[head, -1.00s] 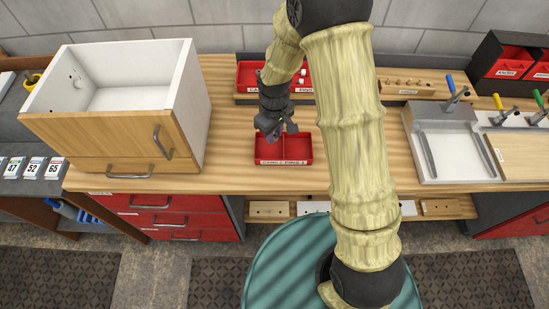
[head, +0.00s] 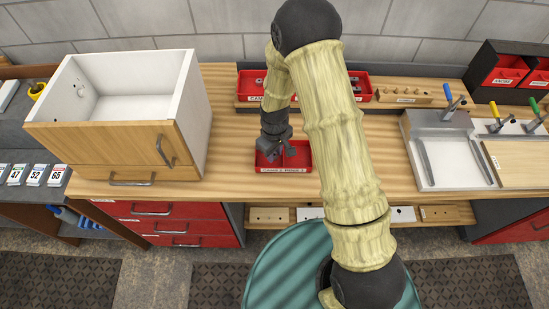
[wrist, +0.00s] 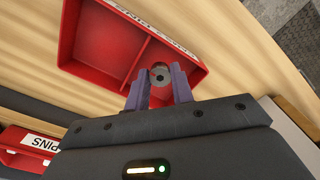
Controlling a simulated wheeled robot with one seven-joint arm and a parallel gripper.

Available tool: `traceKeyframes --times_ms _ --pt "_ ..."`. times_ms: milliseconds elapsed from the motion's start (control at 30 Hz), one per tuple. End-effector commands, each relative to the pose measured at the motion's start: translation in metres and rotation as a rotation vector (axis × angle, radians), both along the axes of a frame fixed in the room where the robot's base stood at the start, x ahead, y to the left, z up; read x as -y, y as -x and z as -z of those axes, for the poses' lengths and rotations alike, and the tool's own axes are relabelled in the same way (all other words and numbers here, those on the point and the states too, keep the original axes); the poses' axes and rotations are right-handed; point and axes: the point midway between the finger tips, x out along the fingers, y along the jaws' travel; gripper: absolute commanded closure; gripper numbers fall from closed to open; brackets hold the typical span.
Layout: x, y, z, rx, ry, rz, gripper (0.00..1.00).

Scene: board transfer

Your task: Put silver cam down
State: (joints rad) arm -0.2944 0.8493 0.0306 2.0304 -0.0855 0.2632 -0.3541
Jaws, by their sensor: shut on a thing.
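My gripper (head: 275,150) is at the small two-compartment red tray (head: 285,170) near the front of the bench. In the wrist view my gripper (wrist: 160,82) is shut on the silver cam (wrist: 160,74), a small round metal piece with a dark centre hole. The tray also shows in the wrist view (wrist: 95,45); its divider passes close behind the cam. The tray's compartments look empty where visible. The cam is hidden by the fingers in the head view, and I cannot tell whether it touches the tray.
A red tray of small parts (head: 355,84) stands behind my arm, with a wooden block (head: 405,94) to its right. A white cabinet with a wooden front (head: 115,145) stands at left. Metal fixtures with clamps (head: 450,150) are at right. Bench wood left of the small tray is clear.

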Motion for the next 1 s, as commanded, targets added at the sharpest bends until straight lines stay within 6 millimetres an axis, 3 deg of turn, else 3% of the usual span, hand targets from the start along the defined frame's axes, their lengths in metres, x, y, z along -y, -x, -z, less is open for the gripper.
traceKeyframes --times_ms 333,767,800,867,1000 --pt "0.000 0.001 0.037 -0.001 0.001 0.001 0.98" --pt "0.000 0.000 0.044 0.000 0.000 0.000 0.98" --pt "0.000 0.000 0.042 0.000 0.000 0.000 0.69" --pt "0.000 0.000 0.042 0.000 0.000 0.000 0.57" --pt "0.000 0.000 0.042 0.000 0.000 0.000 0.55"
